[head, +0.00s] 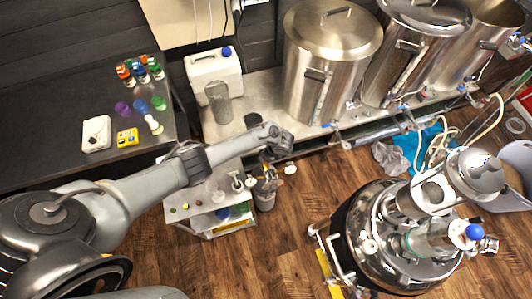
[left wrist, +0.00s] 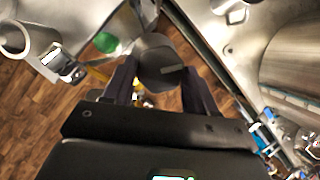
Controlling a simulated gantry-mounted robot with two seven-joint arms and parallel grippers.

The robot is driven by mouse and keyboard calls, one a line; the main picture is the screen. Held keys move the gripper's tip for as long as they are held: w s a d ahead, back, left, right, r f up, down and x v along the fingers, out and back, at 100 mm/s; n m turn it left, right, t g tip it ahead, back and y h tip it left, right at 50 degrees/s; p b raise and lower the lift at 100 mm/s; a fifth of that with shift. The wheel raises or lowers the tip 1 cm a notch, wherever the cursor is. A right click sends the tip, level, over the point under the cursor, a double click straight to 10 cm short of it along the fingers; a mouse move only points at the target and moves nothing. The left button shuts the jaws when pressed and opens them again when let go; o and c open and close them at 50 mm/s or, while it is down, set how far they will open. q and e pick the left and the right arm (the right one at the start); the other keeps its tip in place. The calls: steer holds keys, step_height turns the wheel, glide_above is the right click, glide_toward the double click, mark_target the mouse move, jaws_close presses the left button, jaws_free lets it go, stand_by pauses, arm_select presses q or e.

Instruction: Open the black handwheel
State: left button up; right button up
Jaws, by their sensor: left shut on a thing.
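My left gripper (head: 270,157) is at the front edge of the steel bench, below the tall kettles. In the left wrist view its two dark fingers (left wrist: 160,88) stand on either side of a dark grey round piece (left wrist: 158,50), which I take to be the black handwheel, and are shut on it. The wheel's lower side is hidden by the gripper body. In the head view the wheel cannot be made out clearly behind the gripper. My right gripper is not in view.
The steel bench (head: 258,85) carries large steel kettles (head: 333,45) and a white canister (head: 212,75). A small cart (head: 205,215) and a grey bucket (head: 265,197) stand below my gripper. A round steel vessel (head: 365,235) is at lower right. Wood floor lies between.

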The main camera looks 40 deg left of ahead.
arm_select(q)
steer(key=shift+a, duration=0.1)
steer(key=o, duration=1.1)
steer(key=shift+c, duration=0.2)
steer(key=p+v, duration=0.3)
steer(key=v, duration=0.7)
steer(key=shift+r, duration=0.4)
